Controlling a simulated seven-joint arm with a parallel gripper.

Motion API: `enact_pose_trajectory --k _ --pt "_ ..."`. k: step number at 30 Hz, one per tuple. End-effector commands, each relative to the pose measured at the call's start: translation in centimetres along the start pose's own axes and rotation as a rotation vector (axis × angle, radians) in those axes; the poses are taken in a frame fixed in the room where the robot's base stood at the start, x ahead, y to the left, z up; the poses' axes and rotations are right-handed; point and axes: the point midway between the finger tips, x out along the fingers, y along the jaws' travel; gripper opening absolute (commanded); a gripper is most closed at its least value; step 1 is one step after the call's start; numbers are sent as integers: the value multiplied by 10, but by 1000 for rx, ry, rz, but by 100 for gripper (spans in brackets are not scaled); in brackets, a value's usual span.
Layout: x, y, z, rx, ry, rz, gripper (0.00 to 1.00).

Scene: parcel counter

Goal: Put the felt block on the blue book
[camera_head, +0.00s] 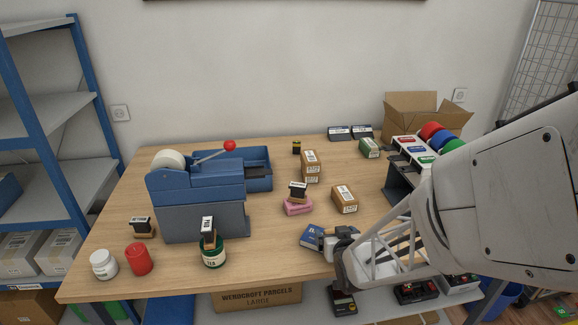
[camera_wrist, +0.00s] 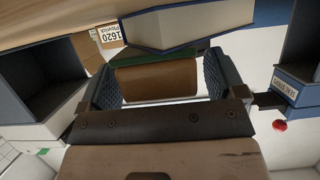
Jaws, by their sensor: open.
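The blue book (camera_head: 312,237) lies near the front edge of the table, right of its middle. It also shows at the top of the wrist view (camera_wrist: 185,38). My gripper (camera_head: 338,243) is low at the right side of the book in the head view. Its two fingers (camera_wrist: 160,80) are apart. A brown block-like thing (camera_wrist: 160,84) with a green band shows between them in the wrist view; I cannot tell whether it is the felt block or something behind.
A small parcel (camera_head: 344,199) lies behind the book, and another stack of parcels (camera_head: 310,165) stands farther back. A blue tape dispenser (camera_head: 200,200) stands left. A rack (camera_head: 400,180) stands right.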

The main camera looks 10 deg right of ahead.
Motion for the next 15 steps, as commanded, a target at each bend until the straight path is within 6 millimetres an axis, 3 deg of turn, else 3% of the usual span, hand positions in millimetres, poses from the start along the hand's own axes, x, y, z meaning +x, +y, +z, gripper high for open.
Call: enact_pose_trajectory --k 8,15 --pt "-11 0 -2 0 1 0 89" --pt "-34 0 -3 -1 2 0 89"
